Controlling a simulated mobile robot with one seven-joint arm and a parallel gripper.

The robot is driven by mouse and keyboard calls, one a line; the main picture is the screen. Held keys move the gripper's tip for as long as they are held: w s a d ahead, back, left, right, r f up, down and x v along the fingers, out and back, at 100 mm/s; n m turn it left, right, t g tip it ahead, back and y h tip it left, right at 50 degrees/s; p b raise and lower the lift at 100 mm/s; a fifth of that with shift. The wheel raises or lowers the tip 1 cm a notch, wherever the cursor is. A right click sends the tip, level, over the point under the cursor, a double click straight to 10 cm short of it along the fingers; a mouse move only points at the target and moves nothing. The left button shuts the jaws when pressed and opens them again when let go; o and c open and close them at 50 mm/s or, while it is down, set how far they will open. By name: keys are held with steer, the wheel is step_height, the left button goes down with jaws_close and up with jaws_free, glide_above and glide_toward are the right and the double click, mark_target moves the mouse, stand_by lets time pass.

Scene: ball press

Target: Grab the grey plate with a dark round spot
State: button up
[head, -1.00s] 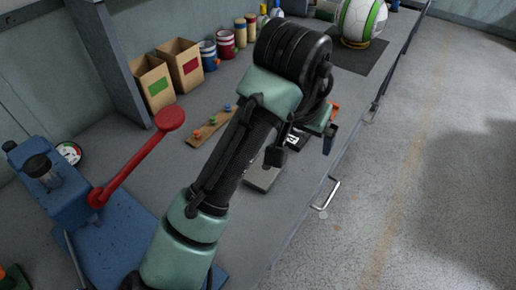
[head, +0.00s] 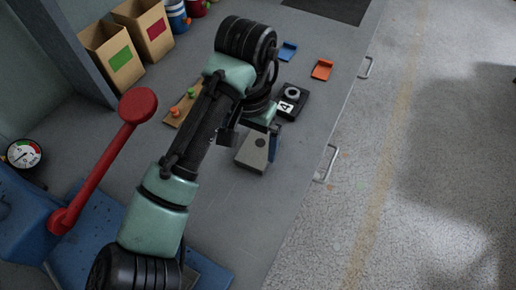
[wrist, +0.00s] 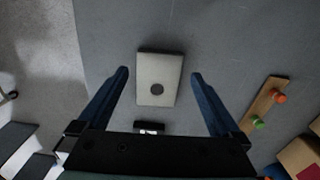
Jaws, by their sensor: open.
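The grey plate (wrist: 158,72) with a dark round spot lies flat on the grey bench top. In the wrist view it sits between and just beyond my two open fingers, roughly centred. My gripper (wrist: 161,75) is open and empty, with a blue finger on each side. In the head view my arm hides much of the gripper (head: 262,138). I cannot tell the exact height of the fingers over the plate.
A black block with a ring and white label (head: 291,98) lies just beyond the plate. Blue (head: 288,51) and orange (head: 322,69) pieces lie farther back. A wooden strip with pegs (head: 182,106) is left, near a red lever (head: 108,160). The bench edge is right.

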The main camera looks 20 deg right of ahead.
mark_target(252, 158)
step_height(252, 158, down, 5)
steer(key=shift+r+b, duration=0.2)
steer(key=shift+b, duration=0.1)
steer(key=shift+c, duration=0.3)
steer(key=c, duration=1.4)
steer(key=shift+r, duration=0.1)
steer(key=shift+c, duration=0.4)
